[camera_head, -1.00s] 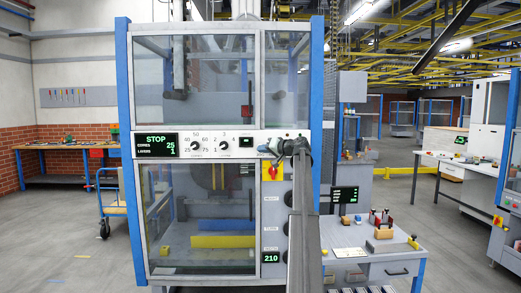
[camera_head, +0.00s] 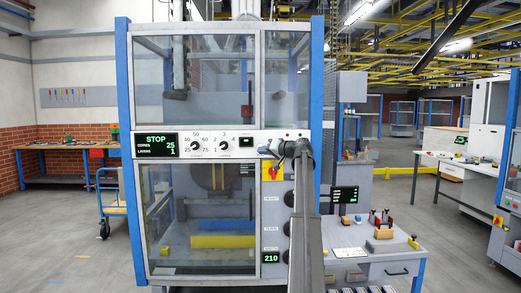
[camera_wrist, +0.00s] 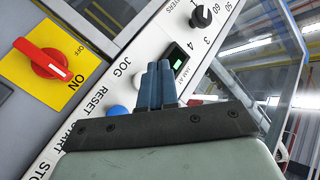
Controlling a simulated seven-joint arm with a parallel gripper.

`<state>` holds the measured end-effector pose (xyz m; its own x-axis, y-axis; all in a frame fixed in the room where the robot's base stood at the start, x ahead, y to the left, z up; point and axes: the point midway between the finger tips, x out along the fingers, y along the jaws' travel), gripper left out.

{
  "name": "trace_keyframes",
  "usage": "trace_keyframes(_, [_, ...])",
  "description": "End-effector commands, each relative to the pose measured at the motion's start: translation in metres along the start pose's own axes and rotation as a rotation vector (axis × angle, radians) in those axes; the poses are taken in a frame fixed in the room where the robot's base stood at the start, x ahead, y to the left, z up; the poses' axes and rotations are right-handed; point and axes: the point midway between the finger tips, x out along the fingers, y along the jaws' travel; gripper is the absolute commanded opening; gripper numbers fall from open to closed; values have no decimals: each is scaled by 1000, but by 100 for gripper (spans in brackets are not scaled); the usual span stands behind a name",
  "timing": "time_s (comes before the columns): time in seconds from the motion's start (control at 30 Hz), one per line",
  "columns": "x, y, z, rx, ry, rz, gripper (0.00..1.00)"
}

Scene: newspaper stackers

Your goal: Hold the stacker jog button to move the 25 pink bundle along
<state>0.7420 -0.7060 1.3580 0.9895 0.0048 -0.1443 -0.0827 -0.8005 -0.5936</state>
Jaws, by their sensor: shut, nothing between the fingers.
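My gripper (camera_head: 264,150) is shut and empty at the right part of the white control panel (camera_head: 225,154) in the head view. In the wrist view its blue fingers (camera_wrist: 157,70) are together, with their tips over the panel beside the printed JOG label (camera_wrist: 121,74). The fingers largely hide the jog button, and I cannot tell whether they touch it. A blue button (camera_wrist: 117,111) shows near the RESET label. The panel display (camera_head: 156,145) reads STOP, copies 25, layers 1. I cannot make out a pink bundle behind the stacker window.
A red switch on a yellow plate (camera_wrist: 80,69) sits beside the buttons. Selector knobs (camera_head: 196,146) are left of my gripper in the head view. Blue and yellow parts (camera_head: 222,241) show low behind the window. A side table (camera_head: 372,262) stands at right.

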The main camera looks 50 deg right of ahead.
Motion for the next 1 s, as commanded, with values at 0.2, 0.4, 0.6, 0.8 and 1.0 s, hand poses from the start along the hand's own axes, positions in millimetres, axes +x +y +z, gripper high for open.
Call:
trace_keyframes(0.2, [-14,-10,10,0,0,0,0])
trace_keyframes(0.4, [-18,-13,13,0,0,0,0])
trace_keyframes(0.6, [-18,-13,12,0,0,0,0])
trace_keyframes(0.8, [-18,-13,12,0,0,0,0])
trace_keyframes(1.0, [-18,-13,13,0,0,0,0])
